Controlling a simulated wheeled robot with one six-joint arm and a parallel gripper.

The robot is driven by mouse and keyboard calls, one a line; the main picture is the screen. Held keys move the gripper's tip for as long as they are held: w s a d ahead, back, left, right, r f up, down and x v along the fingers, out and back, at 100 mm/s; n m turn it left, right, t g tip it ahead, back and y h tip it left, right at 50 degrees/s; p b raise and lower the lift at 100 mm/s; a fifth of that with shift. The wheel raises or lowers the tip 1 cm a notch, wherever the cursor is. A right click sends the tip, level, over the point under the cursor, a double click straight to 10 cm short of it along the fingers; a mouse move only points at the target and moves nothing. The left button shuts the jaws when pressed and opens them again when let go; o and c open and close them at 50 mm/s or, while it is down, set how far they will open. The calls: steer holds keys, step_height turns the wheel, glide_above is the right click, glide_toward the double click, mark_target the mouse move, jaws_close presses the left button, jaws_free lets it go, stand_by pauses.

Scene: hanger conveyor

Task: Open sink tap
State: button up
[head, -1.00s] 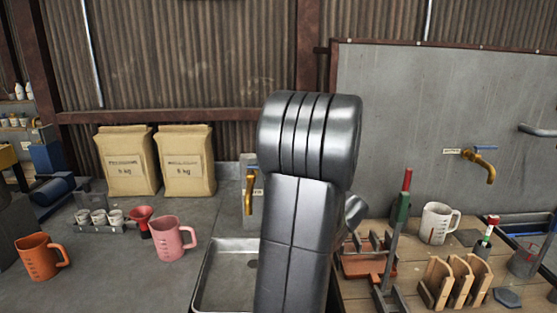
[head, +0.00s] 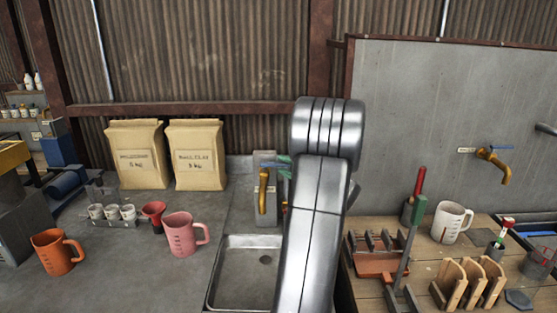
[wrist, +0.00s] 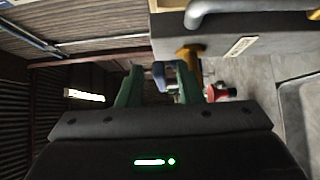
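The sink tap (head: 263,190) is a brass spout on a grey block behind the steel sink (head: 240,273), left of my arm. My gripper (head: 281,167) is at the top of this tap, with green fingers partly hidden by my arm. In the wrist view my gripper (wrist: 158,86) has its two green fingers apart. A blue tap handle (wrist: 163,76) shows between them, close to the right finger; I cannot tell whether they touch. The brass of the tap (wrist: 188,53) shows just beyond that finger.
A pink jug (head: 181,235), an orange jug (head: 54,252) and a red funnel (head: 153,212) stand left of the sink. Two paper sacks (head: 138,155) stand behind. A second brass tap (head: 490,164) is on the right panel. A wooden rack (head: 466,280) stands right.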

mark_target(278, 163)
steer(key=shift+p+x, duration=0.3)
steer(key=shift+x, duration=1.45)
jaws_close()
